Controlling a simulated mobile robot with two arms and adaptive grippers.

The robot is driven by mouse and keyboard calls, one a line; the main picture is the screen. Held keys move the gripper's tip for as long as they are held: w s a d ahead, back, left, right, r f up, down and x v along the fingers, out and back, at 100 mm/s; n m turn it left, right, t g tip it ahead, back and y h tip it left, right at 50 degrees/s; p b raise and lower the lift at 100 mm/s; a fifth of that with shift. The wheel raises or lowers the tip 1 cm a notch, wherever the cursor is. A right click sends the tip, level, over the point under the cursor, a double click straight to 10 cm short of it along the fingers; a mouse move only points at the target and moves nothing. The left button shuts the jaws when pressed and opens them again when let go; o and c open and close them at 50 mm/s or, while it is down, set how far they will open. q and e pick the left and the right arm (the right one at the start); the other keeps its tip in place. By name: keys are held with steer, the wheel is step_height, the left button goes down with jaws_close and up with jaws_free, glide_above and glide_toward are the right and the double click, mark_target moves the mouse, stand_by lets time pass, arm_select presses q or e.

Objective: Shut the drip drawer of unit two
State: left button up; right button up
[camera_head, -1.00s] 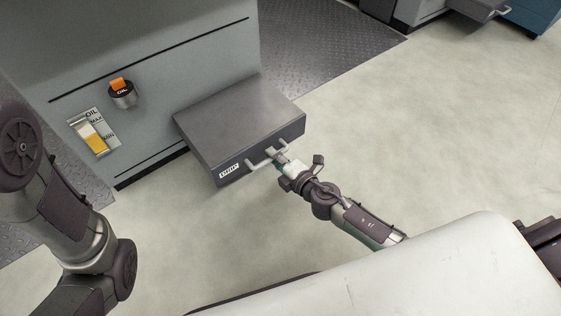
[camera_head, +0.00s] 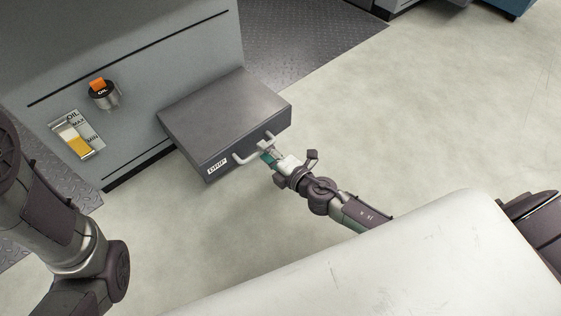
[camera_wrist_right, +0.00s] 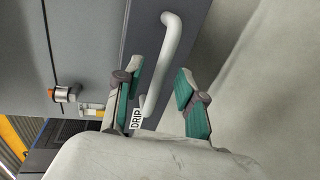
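The drip drawer (camera_head: 225,110) of the grey unit stands pulled out over the floor, a dark box with a "DRIP" label on its front. Its pale bar handle (camera_head: 252,149) is on that front. My right gripper (camera_head: 266,154) is at the handle. In the right wrist view, the gripper (camera_wrist_right: 160,90) has its two green-padded fingers spread apart, with the handle (camera_wrist_right: 165,65) between them, nearer the left finger. I cannot tell whether a finger touches it. My left arm shows at the left edge, but its gripper is out of view.
The unit's grey wall (camera_head: 140,60) carries an oil cap (camera_head: 103,94) with an orange top and an oil gauge (camera_head: 77,135). Another unit (camera_head: 400,6) stands at the far top. The pale floor (camera_head: 400,120) to the right of the drawer is clear.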

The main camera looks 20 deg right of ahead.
steer(key=v, duration=0.9)
steer(key=shift+s, duration=0.15)
steer(key=shift+r, duration=0.1)
